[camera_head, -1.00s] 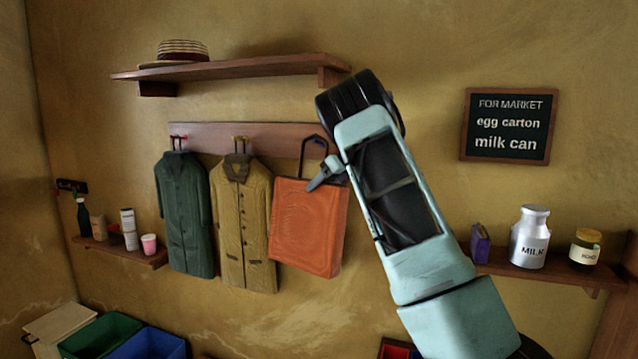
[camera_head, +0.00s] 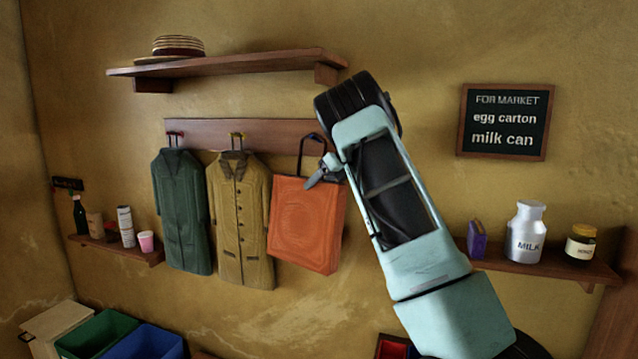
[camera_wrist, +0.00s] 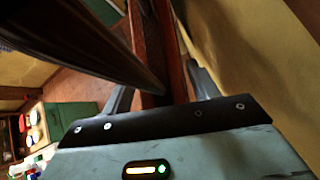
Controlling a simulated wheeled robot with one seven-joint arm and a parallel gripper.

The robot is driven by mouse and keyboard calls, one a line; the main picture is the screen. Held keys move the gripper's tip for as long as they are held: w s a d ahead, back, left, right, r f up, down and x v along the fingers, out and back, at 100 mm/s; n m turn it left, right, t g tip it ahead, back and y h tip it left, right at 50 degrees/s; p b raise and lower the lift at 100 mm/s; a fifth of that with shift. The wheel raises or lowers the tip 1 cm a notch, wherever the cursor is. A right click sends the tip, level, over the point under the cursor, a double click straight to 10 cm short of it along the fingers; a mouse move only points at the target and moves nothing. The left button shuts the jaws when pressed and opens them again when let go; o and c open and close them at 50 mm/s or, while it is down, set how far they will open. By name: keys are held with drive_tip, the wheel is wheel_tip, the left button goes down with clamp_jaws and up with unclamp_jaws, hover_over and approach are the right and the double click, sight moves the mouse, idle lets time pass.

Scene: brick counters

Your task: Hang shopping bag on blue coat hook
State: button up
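The orange shopping bag (camera_head: 305,225) hangs upright against the wall, right of two coats. Its dark handle (camera_head: 301,155) loops up to the right end of the wooden hook rail (camera_head: 265,133). I cannot make out the blue hook clearly, so whether the handle rests on it is unclear. My gripper (camera_head: 322,171) is at the bag's upper right, just below the handle top. In the wrist view its two fingers (camera_wrist: 162,90) stand apart, with a reddish-brown surface showing between them.
A green coat (camera_head: 182,212) and a tan coat (camera_head: 238,222) hang left of the bag. A shelf with a straw hat (camera_head: 180,46) is above. A milk can (camera_head: 526,232) and jar (camera_head: 580,243) stand on the right shelf. Open bins (camera_head: 95,335) are at lower left.

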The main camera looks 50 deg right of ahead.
drive_tip(key=shift+o, duration=1.3)
drive_tip(key=b+v, duration=0.5)
drive_tip(key=v, duration=1.2)
drive_tip(key=shift+s+b, duration=0.15)
drive_tip(key=shift+b, duration=0.15)
